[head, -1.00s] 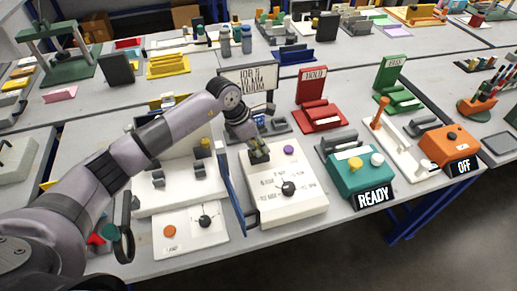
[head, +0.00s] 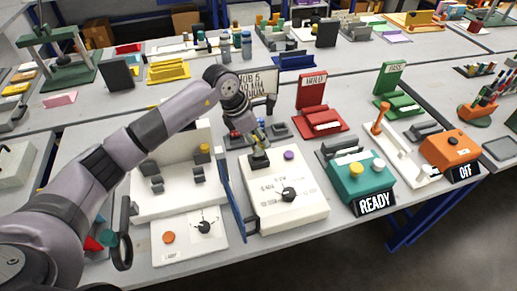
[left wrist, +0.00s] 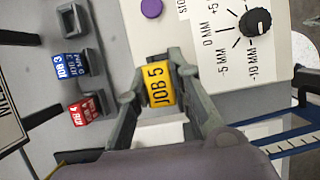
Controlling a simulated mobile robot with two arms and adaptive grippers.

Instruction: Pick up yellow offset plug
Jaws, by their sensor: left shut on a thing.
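The yellow offset plug (left wrist: 158,84), marked JOB 5, sits between the two fingers of my left gripper (left wrist: 163,80) in the left wrist view. The gripper is shut on it. In the head view, my left gripper (head: 257,139) is just above the dark socket (head: 259,160) on the white offset box (head: 290,213). A bit of yellow shows at its fingertips there. I cannot tell whether the plug's lower end is clear of the socket. My right gripper is not in view.
A blue JOB 3 plug (left wrist: 70,66) and a red JOB 4 plug (left wrist: 86,108) stand in a rack beside the box. The box has a purple button (head: 289,155) and a black dial (head: 288,194).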

